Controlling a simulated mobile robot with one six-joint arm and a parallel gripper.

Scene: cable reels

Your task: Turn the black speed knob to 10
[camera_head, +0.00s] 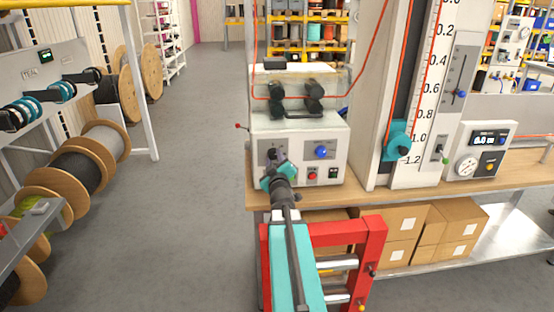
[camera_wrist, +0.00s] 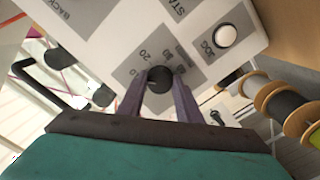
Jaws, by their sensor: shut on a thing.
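The black speed knob (camera_wrist: 159,78) sits on a grey dial plate on the white machine panel. The number 20 is readable beside it; other marks on the plate are partly covered or too small to read. My gripper (camera_wrist: 158,90) is shut on the knob, one dark finger on each side. In the head view my gripper (camera_head: 274,170) reaches the left part of the control box (camera_head: 338,134), and the knob is mostly hidden behind it. Where the knob points cannot be told.
A white button (camera_wrist: 225,36) shows in the wrist view. Rollers (camera_head: 314,95) sit above the box. A tall scale column stands right of it.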

